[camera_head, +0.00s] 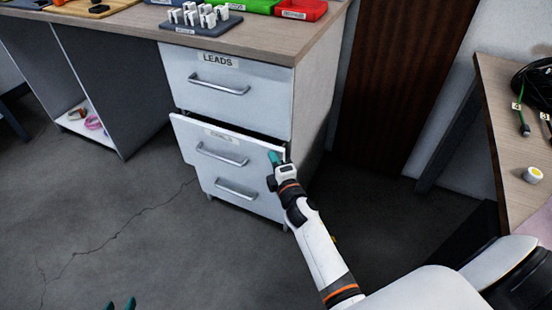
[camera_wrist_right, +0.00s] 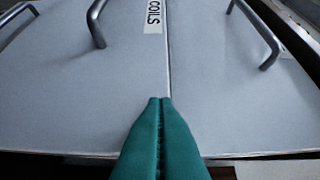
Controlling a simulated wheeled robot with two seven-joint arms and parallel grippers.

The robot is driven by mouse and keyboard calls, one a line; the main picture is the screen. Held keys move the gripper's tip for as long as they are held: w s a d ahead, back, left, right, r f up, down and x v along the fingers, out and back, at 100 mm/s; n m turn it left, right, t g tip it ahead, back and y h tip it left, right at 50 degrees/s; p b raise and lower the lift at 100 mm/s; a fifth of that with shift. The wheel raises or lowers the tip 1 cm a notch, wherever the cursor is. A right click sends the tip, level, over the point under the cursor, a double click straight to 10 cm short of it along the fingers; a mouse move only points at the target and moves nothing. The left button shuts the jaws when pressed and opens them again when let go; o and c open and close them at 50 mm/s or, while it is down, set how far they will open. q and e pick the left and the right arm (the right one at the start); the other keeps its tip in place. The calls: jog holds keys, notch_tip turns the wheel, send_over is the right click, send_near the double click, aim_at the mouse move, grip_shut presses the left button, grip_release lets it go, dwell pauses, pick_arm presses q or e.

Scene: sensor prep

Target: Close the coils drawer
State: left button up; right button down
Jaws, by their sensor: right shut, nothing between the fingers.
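The coils drawer (camera_head: 235,150) is the middle drawer of a white cabinet. It stands slightly out, with a dark gap along its top right edge. Its front (camera_wrist_right: 95,90) and COILS label (camera_wrist_right: 153,14) show in the right wrist view. My right gripper (camera_head: 274,158) is shut and empty at the right end of this front, near its top edge. Its green fingertips (camera_wrist_right: 160,100) point at the front; I cannot tell whether they touch. My left gripper (camera_head: 120,304) shows only as two separated green tips at the bottom edge, far from the drawer.
The LEADS drawer (camera_head: 225,85) above looks shut. The lower drawer handle (camera_head: 236,190) sits below. A worktop (camera_head: 270,45) with trays and a rack tops the cabinet. Another table (camera_head: 510,130) stands at the right. Floor in front is clear.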

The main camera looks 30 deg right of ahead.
aim_at(284, 152)
pick_arm(q)
jog(key=shift+s+a, duration=0.1)
pick_arm(e)
jog(key=w+d, duration=0.2)
jog(key=d, duration=0.1)
jog(key=shift+w+d, duration=0.3)
jog(key=shift+w, duration=0.05)
pick_arm(q)
jog(key=shift+r+t, duration=0.2)
jog(key=shift+t, duration=0.1)
pick_arm(e)
jog(key=shift+d+r, duration=0.2)
jog(key=shift+r, duration=0.05)
